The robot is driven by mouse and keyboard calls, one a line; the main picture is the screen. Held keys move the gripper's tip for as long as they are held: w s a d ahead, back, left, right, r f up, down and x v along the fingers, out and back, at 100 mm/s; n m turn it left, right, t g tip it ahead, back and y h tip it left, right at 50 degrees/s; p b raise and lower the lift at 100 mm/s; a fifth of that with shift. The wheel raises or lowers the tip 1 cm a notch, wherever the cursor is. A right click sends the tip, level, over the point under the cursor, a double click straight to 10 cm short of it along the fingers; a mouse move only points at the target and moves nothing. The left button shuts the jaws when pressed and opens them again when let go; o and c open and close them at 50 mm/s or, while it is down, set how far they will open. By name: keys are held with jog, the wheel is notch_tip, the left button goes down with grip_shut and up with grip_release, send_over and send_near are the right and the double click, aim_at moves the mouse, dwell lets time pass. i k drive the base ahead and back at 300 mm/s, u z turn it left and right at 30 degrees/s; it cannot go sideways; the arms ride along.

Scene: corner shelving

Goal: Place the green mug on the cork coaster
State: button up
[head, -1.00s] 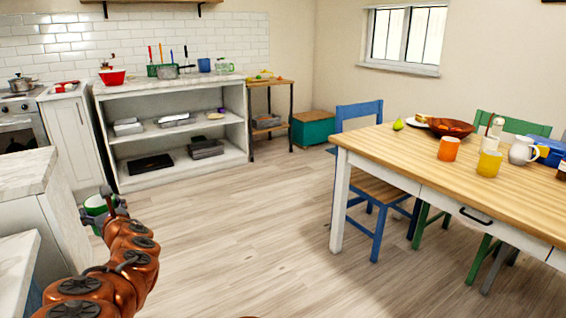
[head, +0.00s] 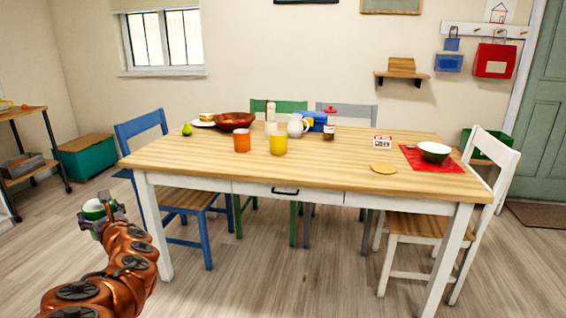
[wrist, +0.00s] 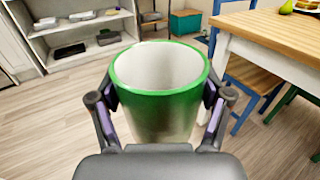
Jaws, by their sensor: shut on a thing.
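My gripper (head: 103,220) is at the lower left of the head view, shut on the green mug (head: 94,209). In the wrist view the mug (wrist: 158,100) stands upright between the two fingers (wrist: 160,110), with a green rim and an empty pale inside. The mug is held above the floor, left of the table and apart from it. The cork coaster (head: 383,168) is a small round tan disc lying on the right part of the table top, left of the red mat. Nothing stands on it.
The wooden table (head: 330,174) has a blue chair (head: 178,196) at its left and a white chair (head: 440,225) at its right. A bowl (head: 434,151) sits on the red mat (head: 412,157).

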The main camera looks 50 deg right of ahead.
aim_at(387, 166)
jog(key=z, duration=1.35)
